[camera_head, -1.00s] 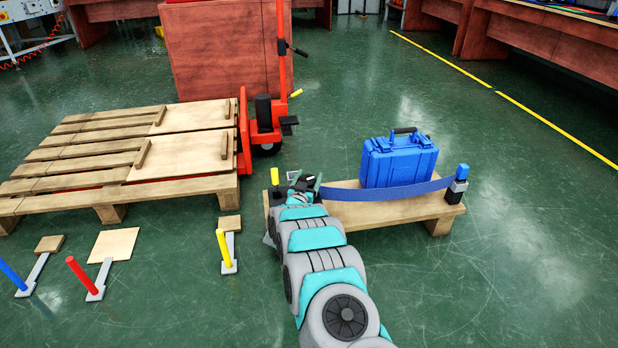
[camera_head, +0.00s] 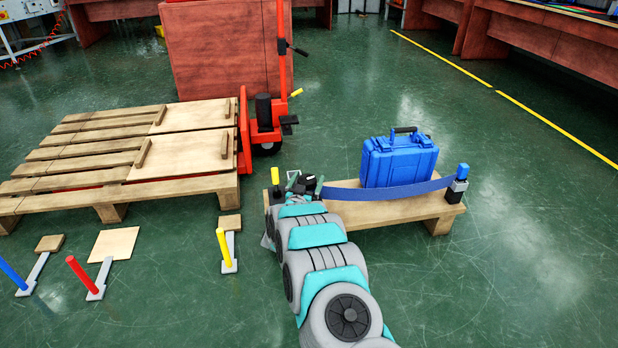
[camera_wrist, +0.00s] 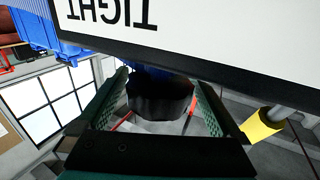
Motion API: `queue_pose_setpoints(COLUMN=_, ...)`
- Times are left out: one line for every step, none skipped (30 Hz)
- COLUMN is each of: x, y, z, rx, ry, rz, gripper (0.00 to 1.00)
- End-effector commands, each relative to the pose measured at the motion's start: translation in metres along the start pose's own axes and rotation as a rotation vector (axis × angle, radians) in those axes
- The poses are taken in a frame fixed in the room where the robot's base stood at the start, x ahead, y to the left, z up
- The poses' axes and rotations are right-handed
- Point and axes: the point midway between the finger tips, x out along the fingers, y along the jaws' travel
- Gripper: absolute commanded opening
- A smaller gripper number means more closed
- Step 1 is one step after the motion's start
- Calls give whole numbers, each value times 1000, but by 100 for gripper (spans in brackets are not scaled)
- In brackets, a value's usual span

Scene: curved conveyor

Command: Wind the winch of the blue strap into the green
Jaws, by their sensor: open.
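The blue strap (camera_head: 395,192) runs across the front of a blue case (camera_head: 400,160) on a low wooden platform (camera_head: 390,212). Its right end meets a black post with a blue top (camera_head: 457,182). Its left end is at a dark fitting beside my gripper (camera_head: 298,184). In the wrist view, my gripper (camera_wrist: 160,82) is open, its fingers on either side of a dark faceted knob (camera_wrist: 160,100). I cannot tell whether they touch it. A white panel (camera_wrist: 200,20) reads "TIGHT" upside down. No green zone shows on its visible part.
A yellow-topped black post (camera_head: 275,178) stands just left of my gripper; a yellow part (camera_wrist: 262,126) shows right in the wrist view. A pallet (camera_head: 120,165) and red pallet truck (camera_head: 262,130) stand left. Yellow (camera_head: 224,248), red (camera_head: 80,272) and blue (camera_head: 12,272) levers stand at front left.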

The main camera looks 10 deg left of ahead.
Motion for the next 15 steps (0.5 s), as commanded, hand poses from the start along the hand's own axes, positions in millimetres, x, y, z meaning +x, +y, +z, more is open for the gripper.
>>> queue_pose_setpoints(x=-7, y=0, z=0, rx=-1, ry=-3, rz=-2, gripper=100)
queue_pose_setpoints(x=-10, y=0, z=0, rx=0, ry=-3, rz=-2, gripper=100)
queue_pose_setpoints(x=-16, y=-1, z=-2, rx=1, ry=0, rz=-1, gripper=100)
queue_pose_setpoints(x=-20, y=-1, z=-2, rx=2, ry=1, rz=-1, gripper=100)
queue_pose_setpoints(x=-24, y=-1, z=-2, rx=1, ry=0, rz=-1, gripper=100)
queue_pose_setpoints(x=-30, y=0, z=0, rx=-1, ry=-2, rz=-2, gripper=100)
queue_pose_setpoints(x=-35, y=0, z=0, rx=-2, ry=-4, rz=-2, gripper=100)
queue_pose_setpoints(x=-39, y=0, z=0, rx=-2, ry=-3, rz=-2, gripper=100)
queue_pose_setpoints(x=-44, y=-1, z=0, rx=-1, ry=-1, rz=-2, gripper=100)
queue_pose_setpoints(x=-48, y=-1, z=0, rx=0, ry=1, rz=-2, gripper=100)
queue_pose_setpoints(x=-51, y=-1, z=0, rx=0, ry=1, rz=-2, gripper=100)
queue_pose_setpoints(x=-55, y=-1, z=0, rx=-1, ry=0, rz=-2, gripper=100)
queue_pose_setpoints(x=-57, y=-1, z=0, rx=-1, ry=0, rz=-2, gripper=100)
queue_pose_setpoints(x=-59, y=-1, z=0, rx=-2, ry=-1, rz=-2, gripper=100)
queue_pose_setpoints(x=-60, y=-1, z=0, rx=-1, ry=-1, rz=-2, gripper=100)
